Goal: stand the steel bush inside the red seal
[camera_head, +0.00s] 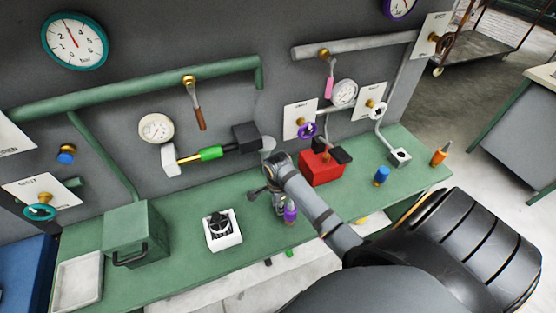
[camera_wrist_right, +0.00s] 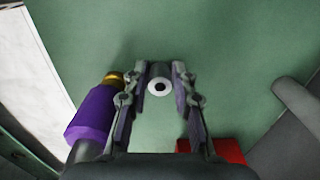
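A small pale ring-ended grey cylinder (camera_wrist_right: 160,87), which looks like the steel bush, stands between the fingertips of my right gripper (camera_wrist_right: 160,72) in the wrist view. The fingers flank it closely on both sides. I cannot tell whether they press on it. In the head view the right gripper (camera_head: 272,198) is low over the green bench, left of the red box, and hides the bush. I cannot make out the red seal in either view. My left gripper is not in view.
A purple bottle (camera_wrist_right: 92,118) stands close beside the right gripper. A red box (camera_head: 318,172) is to its right, with a blue cylinder (camera_head: 382,176) farther right. A white tray (camera_head: 222,240) holding a black part and a green box (camera_head: 130,230) stand left on the green bench (camera_head: 180,265).

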